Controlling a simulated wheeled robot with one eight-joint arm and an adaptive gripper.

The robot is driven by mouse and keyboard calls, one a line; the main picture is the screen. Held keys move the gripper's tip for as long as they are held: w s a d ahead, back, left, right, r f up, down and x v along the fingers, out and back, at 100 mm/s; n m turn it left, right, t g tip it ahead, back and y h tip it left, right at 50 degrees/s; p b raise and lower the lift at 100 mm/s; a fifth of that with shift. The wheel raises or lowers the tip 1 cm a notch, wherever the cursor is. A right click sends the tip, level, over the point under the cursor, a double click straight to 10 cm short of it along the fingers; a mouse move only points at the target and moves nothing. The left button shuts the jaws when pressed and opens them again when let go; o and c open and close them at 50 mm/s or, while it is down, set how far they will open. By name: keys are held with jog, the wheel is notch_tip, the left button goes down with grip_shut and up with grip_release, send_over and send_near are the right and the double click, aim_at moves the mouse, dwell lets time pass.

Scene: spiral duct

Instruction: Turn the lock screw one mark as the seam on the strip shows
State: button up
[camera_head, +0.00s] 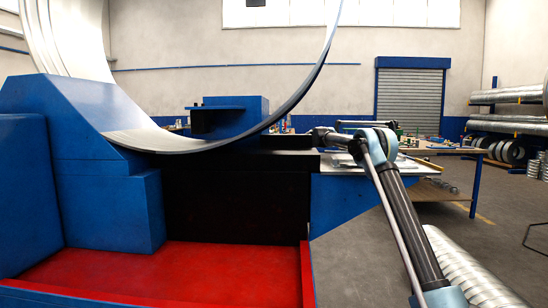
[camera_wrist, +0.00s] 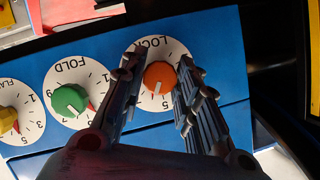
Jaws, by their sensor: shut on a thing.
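In the wrist view, an orange knob, the lock screw (camera_wrist: 159,77), sits on a white dial lettered LOCK, seen upside down. A short pale pointer line on the knob aims down towards the dial's lower edge, near a 5. My gripper (camera_wrist: 160,67) has one finger on each side of this knob and is shut on it. The fingers cover the dial's left and right sides. In the head view, the curved metal strip (camera_head: 190,141) sweeps up out of the blue machine (camera_head: 100,150). I cannot make out a seam on it. The gripper and dials are hidden there.
Beside the lock dial are a green knob (camera_wrist: 69,101) on the FOLD dial and a yellow knob (camera_wrist: 7,119), cut off at the edge. A red tray (camera_head: 170,275) lies below the machine. A workbench (camera_head: 440,151) and pipe racks (camera_head: 510,95) stand at the right.

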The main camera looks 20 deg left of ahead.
jog(key=shift+w, duration=0.1)
jog(key=o, duration=1.1)
jog(key=shift+c, duration=0.2)
jog(key=shift+d, duration=0.1)
jog(key=v, duration=1.1)
jog(key=shift+w+d, duration=0.3)
